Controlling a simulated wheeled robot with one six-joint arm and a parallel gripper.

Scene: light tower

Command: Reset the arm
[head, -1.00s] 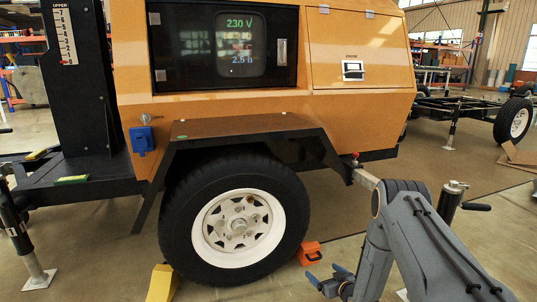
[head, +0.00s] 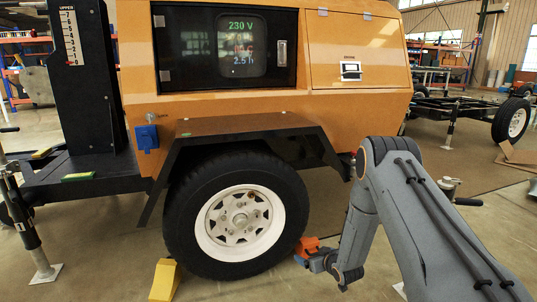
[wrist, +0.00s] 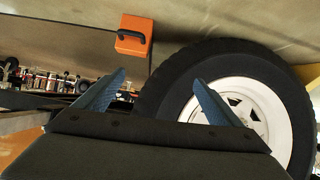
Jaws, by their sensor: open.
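My gripper (wrist: 148,95) is open and empty in the wrist view, its two blue fingers spread apart. In the head view my gripper (head: 302,256) is low at the right of the light tower's wheel (head: 238,224), in front of an orange chock (head: 309,243) and partly covering it. The wheel has a black tyre and white rim; it also shows at the right of the wrist view (wrist: 178,75). The orange chock with its dark handle (wrist: 134,36) lies beyond the fingertips in the wrist view. Whether the gripper touches anything in the head view is unclear.
A yellow chock (head: 165,281) stands left of the tyre. The orange light tower body (head: 360,117) with its dark fender (head: 245,124) stands above the wheel. A jack with a crank handle (head: 452,190) is partly behind my arm.

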